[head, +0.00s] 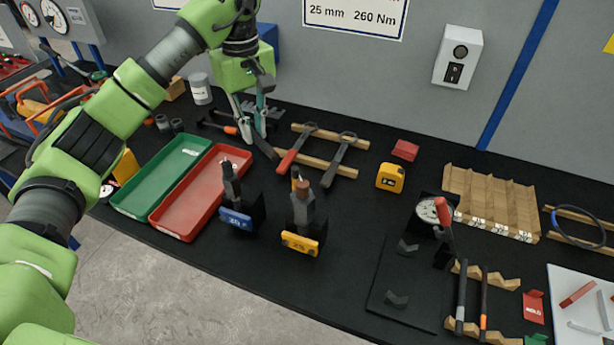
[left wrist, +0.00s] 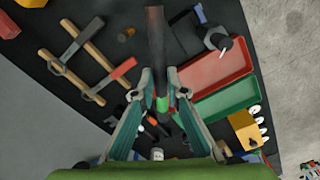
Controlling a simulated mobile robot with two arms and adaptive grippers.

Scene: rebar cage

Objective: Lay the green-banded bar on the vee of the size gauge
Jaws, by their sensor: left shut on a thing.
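My left gripper (head: 254,128) hangs above the back of the black table. It is shut on a dark bar (head: 266,149), which slants down from its fingertips. In the left wrist view the bar (left wrist: 156,40) lies between the fingertips (left wrist: 160,88), with a green band (left wrist: 162,104) close to them. What appears to be the size gauge is a black plate (head: 385,272) with dark vee blocks (head: 408,246), beside a dial (head: 428,211) with a red handle, at the right. The bar is well away from it. My right gripper is not in view.
A yellow tape measure (head: 390,177), a wooden rack (head: 490,203) and green (head: 130,206) and red (head: 170,229) trays are around.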

